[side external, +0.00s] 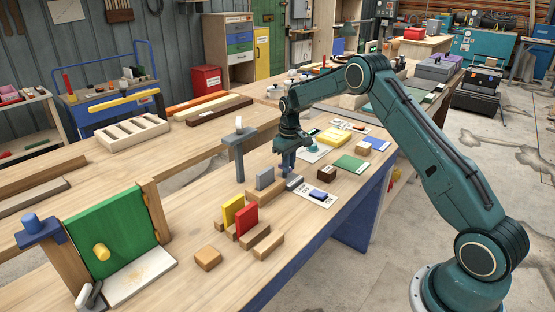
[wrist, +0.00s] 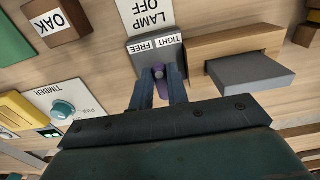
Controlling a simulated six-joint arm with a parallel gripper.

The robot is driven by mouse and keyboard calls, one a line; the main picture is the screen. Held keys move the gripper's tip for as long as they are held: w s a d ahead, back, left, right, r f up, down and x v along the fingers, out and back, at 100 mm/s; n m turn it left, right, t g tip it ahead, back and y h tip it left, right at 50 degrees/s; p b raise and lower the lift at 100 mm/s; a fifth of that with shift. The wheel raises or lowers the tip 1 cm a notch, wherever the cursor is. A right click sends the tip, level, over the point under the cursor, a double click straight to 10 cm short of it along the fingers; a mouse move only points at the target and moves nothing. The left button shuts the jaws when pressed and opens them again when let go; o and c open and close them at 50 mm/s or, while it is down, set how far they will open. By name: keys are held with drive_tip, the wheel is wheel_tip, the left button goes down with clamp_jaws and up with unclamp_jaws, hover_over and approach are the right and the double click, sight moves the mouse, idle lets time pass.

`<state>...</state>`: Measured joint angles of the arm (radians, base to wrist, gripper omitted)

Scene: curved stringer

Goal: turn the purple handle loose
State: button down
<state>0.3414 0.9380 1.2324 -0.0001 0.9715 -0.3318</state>
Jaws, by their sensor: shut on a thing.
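The purple handle (wrist: 160,74) shows in the wrist view at a grey block (wrist: 146,58) labelled TIGHT and FREE. My gripper (wrist: 160,76) is shut on the handle, with one finger on each side of it. The handle lies near the boundary between the two labels, so I cannot tell which one it points to. In the side view my gripper (side external: 288,168) reaches down to the bench beside the grey block (side external: 294,183), and the handle is hidden there.
A wooden block with a grey plate (wrist: 250,72) stands close to the right of my gripper in the wrist view. The LAMP OFF card (side external: 316,195), OAK block (side external: 326,174) and TIMBER dial (wrist: 63,109) are nearby. A grey post (side external: 238,160) stands left in the side view.

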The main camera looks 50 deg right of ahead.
drive_tip(key=n, duration=0.4)
drive_tip(key=shift+w+d+n, duration=0.1)
drive_tip(key=shift+d+n, duration=0.2)
drive_tip(key=shift+d, duration=0.05)
drive_tip(key=n, duration=0.4)
drive_tip(key=shift+w+d+r, duration=0.1)
drive_tip(key=shift+w+d, duration=0.05)
drive_tip(key=shift+d, duration=0.05)
drive_tip(key=shift+n, duration=0.3)
drive_tip(key=c, duration=1.4)
unclamp_jaws()
drive_tip(key=shift+o, duration=0.2)
wheel_tip(320, 180, up, 14)
